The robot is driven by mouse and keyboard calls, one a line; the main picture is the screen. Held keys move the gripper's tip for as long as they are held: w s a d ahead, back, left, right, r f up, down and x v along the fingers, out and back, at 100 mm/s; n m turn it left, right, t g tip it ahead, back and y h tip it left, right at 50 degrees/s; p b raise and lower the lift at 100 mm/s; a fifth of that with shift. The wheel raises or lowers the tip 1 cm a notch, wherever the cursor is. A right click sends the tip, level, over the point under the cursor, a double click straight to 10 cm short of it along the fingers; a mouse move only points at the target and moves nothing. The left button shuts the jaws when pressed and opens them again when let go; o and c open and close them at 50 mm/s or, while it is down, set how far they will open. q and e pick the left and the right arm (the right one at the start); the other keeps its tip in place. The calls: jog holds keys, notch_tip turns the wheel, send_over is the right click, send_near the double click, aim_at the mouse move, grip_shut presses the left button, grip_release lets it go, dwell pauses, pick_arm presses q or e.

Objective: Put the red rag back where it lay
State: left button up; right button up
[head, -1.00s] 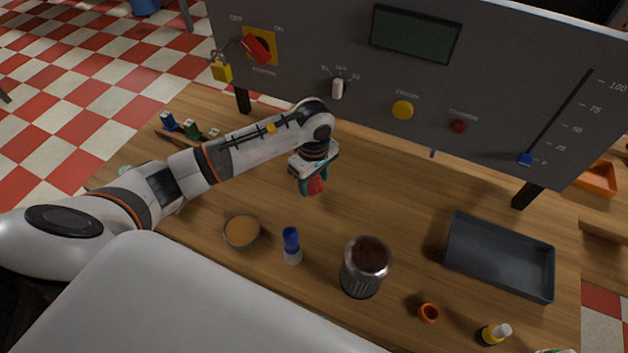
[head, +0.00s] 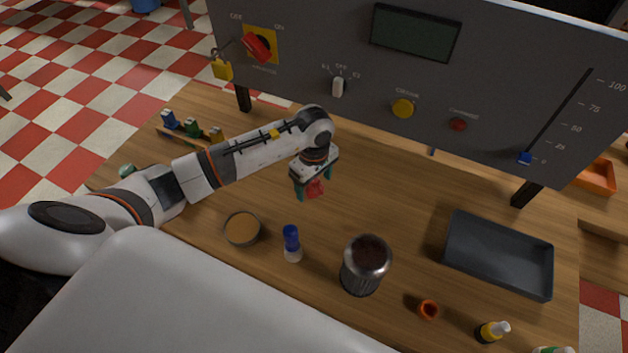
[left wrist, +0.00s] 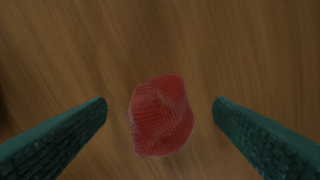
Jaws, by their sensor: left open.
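The red rag (head: 315,188) is a small crumpled cloth below my left gripper, near the middle of the wooden table. In the left wrist view the rag (left wrist: 161,116) sits between the two green fingers with a gap on each side, over bare wood. My left gripper (head: 312,187) is open, its fingers pointing down on either side of the rag and not touching it. I cannot tell exactly how high the fingertips are above the table. My right gripper is not in view.
A bowl (head: 241,229), a blue-capped bottle (head: 292,246) and a metal can (head: 364,266) stand in front of the gripper. A dark tray (head: 497,280) is at the right. A grey control panel (head: 360,110) rises behind. Wood right of the gripper is clear.

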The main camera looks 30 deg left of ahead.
pick_arm(q)
jog(key=shift+w+r+b, duration=0.1)
jog(key=shift+r+b, duration=0.3)
jog(key=shift+r, duration=0.2)
notch_tip(320, 180, up, 10)
jog(key=b, duration=0.2)
jog(key=shift+f+b, duration=0.2)
jog(key=shift+b, duration=0.1)
jog(key=shift+r, duration=0.7)
